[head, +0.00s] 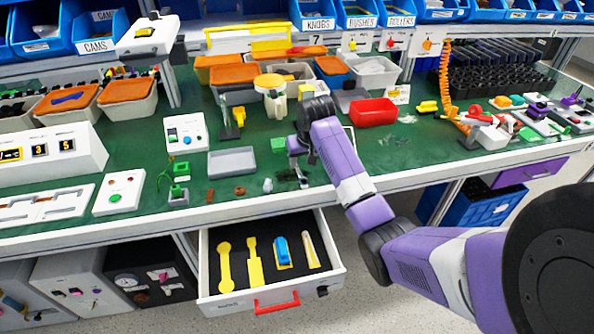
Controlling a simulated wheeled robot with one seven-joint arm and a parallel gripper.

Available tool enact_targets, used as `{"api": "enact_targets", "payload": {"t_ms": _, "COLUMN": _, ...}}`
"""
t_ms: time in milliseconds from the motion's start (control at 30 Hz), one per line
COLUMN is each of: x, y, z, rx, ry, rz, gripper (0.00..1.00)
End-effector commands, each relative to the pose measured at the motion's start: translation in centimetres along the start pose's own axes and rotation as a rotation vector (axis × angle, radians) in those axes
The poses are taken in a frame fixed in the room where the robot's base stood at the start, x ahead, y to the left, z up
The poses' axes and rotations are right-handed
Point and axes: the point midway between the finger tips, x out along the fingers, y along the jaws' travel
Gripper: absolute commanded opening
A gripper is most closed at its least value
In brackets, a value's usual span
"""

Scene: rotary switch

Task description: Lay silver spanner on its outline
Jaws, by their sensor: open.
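An open white drawer (333,272) with a dark foam lining sticks out below the bench. At its left lies a yellow spanner-shaped outline (225,265), with nothing lying on it. I cannot clearly make out a silver spanner; a small dark grey shape (286,175) lies on the bench by my gripper, too small to tell. My gripper (302,180) points down, low over the green bench top behind the drawer. It is open, and its fingertips are small and partly hidden by my own arm.
The drawer also holds a yellow screwdriver-shaped outline (254,263), a blue tool (281,250) and a pale slim tool (311,250). A grey tray (232,162) and a red bin (374,112) stand on the bench. The drawer's red handle (276,302) faces forward.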

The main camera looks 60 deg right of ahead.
Motion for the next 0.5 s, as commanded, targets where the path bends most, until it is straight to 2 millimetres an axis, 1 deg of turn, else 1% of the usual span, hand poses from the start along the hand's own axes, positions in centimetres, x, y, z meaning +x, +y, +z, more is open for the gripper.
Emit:
{"api": "enact_targets", "payload": {"t_ms": 300, "x": 4.0, "y": -0.4, "z": -0.5, "rx": 0.000, "ry": 0.000, "rz": 0.001, "gripper": 0.42}}
{"api": "enact_targets", "payload": {"t_ms": 400, "x": 4.8, "y": -0.4, "z": -0.5, "rx": -0.001, "ry": 0.001, "rz": 0.000, "gripper": 0.42}}
{"api": "enact_targets", "payload": {"t_ms": 500, "x": 5.1, "y": -0.4, "z": -0.5, "rx": -0.001, "ry": 0.002, "rz": 0.000, "gripper": 0.42}}
